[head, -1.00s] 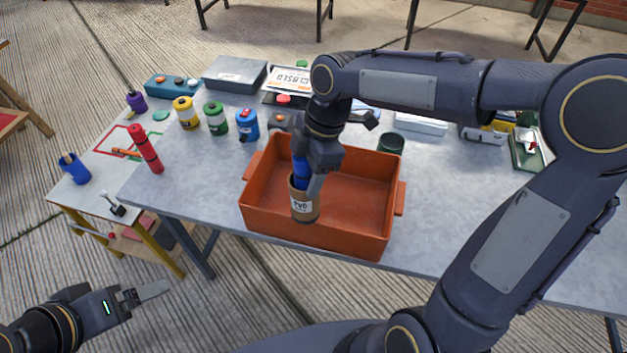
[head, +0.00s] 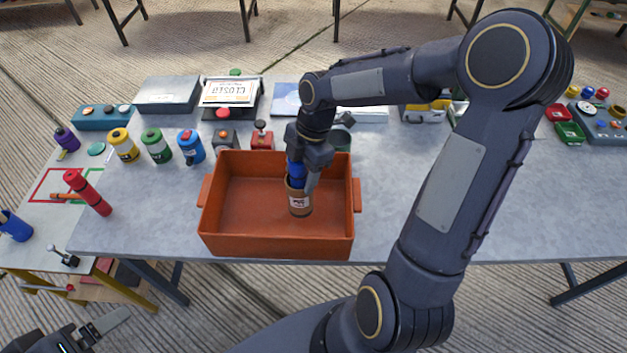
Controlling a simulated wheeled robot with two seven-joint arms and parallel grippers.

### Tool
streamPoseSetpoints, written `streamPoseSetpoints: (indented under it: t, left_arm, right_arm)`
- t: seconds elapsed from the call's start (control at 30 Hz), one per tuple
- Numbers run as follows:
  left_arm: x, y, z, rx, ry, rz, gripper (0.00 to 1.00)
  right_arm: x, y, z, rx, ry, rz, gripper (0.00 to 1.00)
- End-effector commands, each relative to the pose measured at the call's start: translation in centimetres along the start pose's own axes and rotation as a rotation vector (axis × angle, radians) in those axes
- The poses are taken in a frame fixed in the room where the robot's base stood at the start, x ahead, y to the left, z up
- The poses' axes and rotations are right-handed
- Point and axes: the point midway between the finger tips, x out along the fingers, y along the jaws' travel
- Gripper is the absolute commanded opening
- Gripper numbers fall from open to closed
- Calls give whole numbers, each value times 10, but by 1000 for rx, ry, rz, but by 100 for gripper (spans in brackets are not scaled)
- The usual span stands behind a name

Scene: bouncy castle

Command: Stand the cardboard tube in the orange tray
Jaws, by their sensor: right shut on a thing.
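The orange tray (head: 225,245) stands on the grey table near its front edge. The cardboard tube (head: 299,203) is brown with a white printed label and sits upright or nearly so, over the right half of the tray. My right gripper (head: 301,181) points down, shut on the tube near its top; a blue part shows between the fingers. I cannot tell whether the tube's lower end touches the tray floor. My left gripper (head: 104,325) is at the lower left, away from the table and partly cut off by the frame; its jaw state is unclear.
Yellow (head: 123,146), green (head: 156,145) and blue (head: 190,147) canisters stand left behind the tray. A dark green cup (head: 341,139) is just behind the tray's right corner.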

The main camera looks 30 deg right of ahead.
Motion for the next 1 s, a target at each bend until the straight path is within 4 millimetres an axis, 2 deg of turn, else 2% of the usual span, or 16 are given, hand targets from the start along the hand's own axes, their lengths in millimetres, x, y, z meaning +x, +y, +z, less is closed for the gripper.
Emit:
streamPoseSetpoints:
  t: [0.13,0.47,0.6,0.7,1.0]
  left_arm:
    - [-5,2,-2,0,0,0,89]
    - [-9,4,-4,0,0,0,89]
    - [-9,4,-5,0,0,0,89]
    - [-10,4,-5,0,0,0,89]
    - [-9,4,-4,0,0,0,89]
  right_arm:
    - [13,-1,22,3,0,0,0]
    - [31,-2,46,3,1,0,0]
    - [50,-2,49,0,1,-2,0]
    - [58,-2,51,0,0,0,0]
    - [59,-2,52,0,-1,3,0]
